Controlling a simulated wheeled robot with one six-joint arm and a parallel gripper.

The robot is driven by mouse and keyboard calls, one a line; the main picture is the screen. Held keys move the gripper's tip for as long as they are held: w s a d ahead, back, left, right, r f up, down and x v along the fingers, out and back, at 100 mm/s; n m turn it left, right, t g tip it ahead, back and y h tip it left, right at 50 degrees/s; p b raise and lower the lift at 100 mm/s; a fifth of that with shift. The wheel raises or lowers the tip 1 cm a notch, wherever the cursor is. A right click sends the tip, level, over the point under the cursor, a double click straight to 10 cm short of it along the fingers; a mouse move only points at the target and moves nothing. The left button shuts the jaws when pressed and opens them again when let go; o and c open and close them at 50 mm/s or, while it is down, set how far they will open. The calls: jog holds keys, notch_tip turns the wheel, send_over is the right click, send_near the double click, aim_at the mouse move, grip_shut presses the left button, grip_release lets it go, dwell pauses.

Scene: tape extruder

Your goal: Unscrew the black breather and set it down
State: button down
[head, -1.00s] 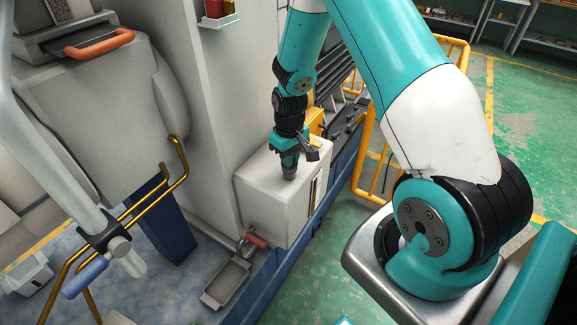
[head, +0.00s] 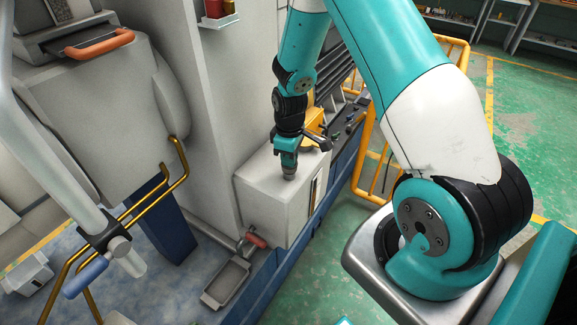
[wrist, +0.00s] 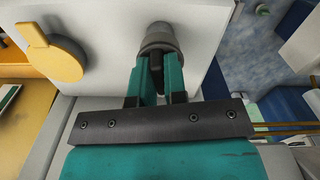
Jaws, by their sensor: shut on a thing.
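The white box-shaped tank (head: 262,200) stands beside the tall machine, left of my arm in the head view. My gripper (head: 289,163) points down at its top, over a short grey round fitting (head: 289,174). In the wrist view, my gripper (wrist: 158,62) has a teal finger on each side of the dark breather (wrist: 156,70), shut on it. The grey fitting (wrist: 160,37) shows just beyond the fingertips on the white face. The fingers hide part of the breather, and I cannot tell whether it is still threaded in.
A yellow round part (wrist: 52,55) on an arm is near the tank top. A red-handled valve (head: 256,240) and a small metal tray (head: 226,283) sit below the tank. A yellow railing (head: 367,170) stands to the right. Green floor (head: 320,275) lies in front.

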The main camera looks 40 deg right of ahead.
jog(key=shift+r, duration=0.1)
jog(key=shift+r+p, duration=1.75)
jog(key=shift+r, duration=0.45)
